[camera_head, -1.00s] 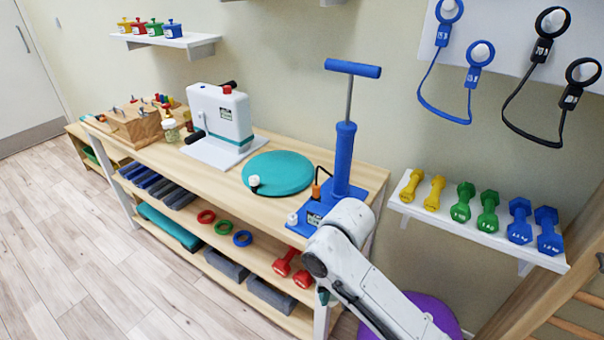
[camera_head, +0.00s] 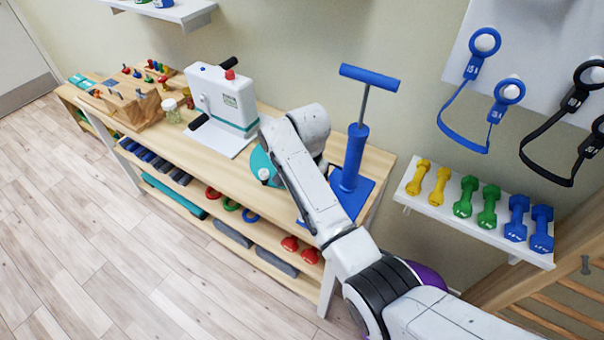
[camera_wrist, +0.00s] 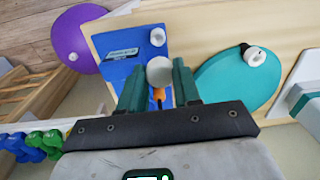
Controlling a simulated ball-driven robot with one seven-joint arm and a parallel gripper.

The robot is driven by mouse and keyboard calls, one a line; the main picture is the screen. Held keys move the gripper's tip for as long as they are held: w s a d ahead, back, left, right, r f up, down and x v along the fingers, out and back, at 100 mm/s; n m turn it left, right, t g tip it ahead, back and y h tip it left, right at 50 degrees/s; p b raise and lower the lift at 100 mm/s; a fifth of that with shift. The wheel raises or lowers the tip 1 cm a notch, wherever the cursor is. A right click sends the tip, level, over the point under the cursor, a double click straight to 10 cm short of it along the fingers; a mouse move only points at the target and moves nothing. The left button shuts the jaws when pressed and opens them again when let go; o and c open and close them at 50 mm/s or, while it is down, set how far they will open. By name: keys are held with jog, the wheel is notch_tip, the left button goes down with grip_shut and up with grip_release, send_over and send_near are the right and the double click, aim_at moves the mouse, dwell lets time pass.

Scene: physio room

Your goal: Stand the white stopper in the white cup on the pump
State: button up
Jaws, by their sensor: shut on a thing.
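The white stopper (camera_wrist: 159,71) shows as a round white end between the two teal fingertips of my gripper (camera_wrist: 159,85). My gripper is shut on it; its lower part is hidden. In the wrist view the white cup (camera_wrist: 157,37) sits on the blue base plate (camera_wrist: 122,66) of the pump, a little beyond the stopper and apart from it in the picture. The height between them cannot be told. The blue pump (camera_head: 355,155) stands upright in the head view, where my arm hides the gripper and the cup.
A teal disc (camera_wrist: 222,88) with a white valve fitting (camera_wrist: 256,56) lies beside the pump on the wooden table (camera_head: 190,140). An orange piece (camera_wrist: 158,94) shows between my fingers. A white machine (camera_head: 222,98) stands farther left. Dumbbells (camera_head: 490,210) lie on a shelf at right.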

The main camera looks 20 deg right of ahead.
jog(key=shift+f, duration=1.05)
notch_tip(320, 180, down, 5)
jog(key=b, duration=0.4)
jog(key=shift+r+b, duration=0.15)
jog(key=shift+b, duration=0.25)
jog(key=shift+r+p, duration=0.1)
jog(key=shift+p, duration=0.3)
jog(key=shift+f+b, duration=0.75)
jog(key=shift+f, duration=0.5)
dwell(0.4)
jog(key=shift+s+f, duration=0.2)
jog(key=shift+f, duration=0.35)
jog(key=o, duration=1.1)
jog(key=shift+w, duration=0.1)
jog(key=shift+c, duration=0.2)
